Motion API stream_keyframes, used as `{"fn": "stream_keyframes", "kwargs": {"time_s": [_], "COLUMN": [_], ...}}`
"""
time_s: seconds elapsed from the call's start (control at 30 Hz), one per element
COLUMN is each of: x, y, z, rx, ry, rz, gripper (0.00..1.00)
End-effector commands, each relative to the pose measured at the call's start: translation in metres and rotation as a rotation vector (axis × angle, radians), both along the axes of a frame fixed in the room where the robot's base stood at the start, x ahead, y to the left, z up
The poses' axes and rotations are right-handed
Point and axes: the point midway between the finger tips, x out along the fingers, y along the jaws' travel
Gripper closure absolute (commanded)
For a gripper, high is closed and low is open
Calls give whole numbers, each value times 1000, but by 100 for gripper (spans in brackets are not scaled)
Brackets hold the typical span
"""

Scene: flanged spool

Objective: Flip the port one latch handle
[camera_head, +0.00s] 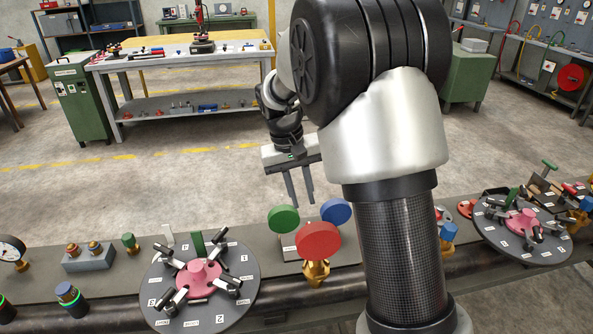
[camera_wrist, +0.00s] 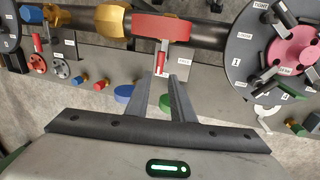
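A grey disc (camera_head: 203,316) with a pink hub (camera_head: 199,279) lies at the lower left of the head view. It bears numbered labels and several black-and-silver latch handles around the hub. The port one label (camera_head: 245,258) is on its right side; one handle (camera_head: 217,238) lies above it and another (camera_head: 230,286) below. I cannot tell which belongs to port one. The disc (camera_wrist: 236,38) is cut off at the right of the wrist view, where the label (camera_wrist: 237,62) shows. My gripper (camera_head: 299,200) is open and empty, above and apart from the disc.
Red (camera_head: 318,240), green (camera_head: 284,219) and blue (camera_head: 335,211) round knobs stand on the bench, right of the disc and below my gripper. A second disc (camera_head: 505,239) lies at the right. A pipe runs along the bench front. Open floor lies beyond.

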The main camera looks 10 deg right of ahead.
Motion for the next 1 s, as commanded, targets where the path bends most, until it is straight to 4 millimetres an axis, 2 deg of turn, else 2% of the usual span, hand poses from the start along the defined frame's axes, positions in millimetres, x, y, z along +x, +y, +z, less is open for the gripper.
{"fn": "stream_keyframes", "kwargs": {"time_s": [0.03, 0.1, 0.3, 0.5, 0.83, 0.93, 1.0], "x": [1, 1, 1, 0, -1, -8, -20], "y": [3, 6, 13, 15, 14, 11, 8], "z": [15, 30, 61, 72, 74, 87, 104], "rx": [1, 1, 1, 0, 2, 14, 31], "ry": [-4, -4, -2, 0, -1, -18, -40], "rz": [1, 1, 0, 0, -1, -1, 0], "gripper": [78, 78, 78, 78, 78, 78, 78]}}
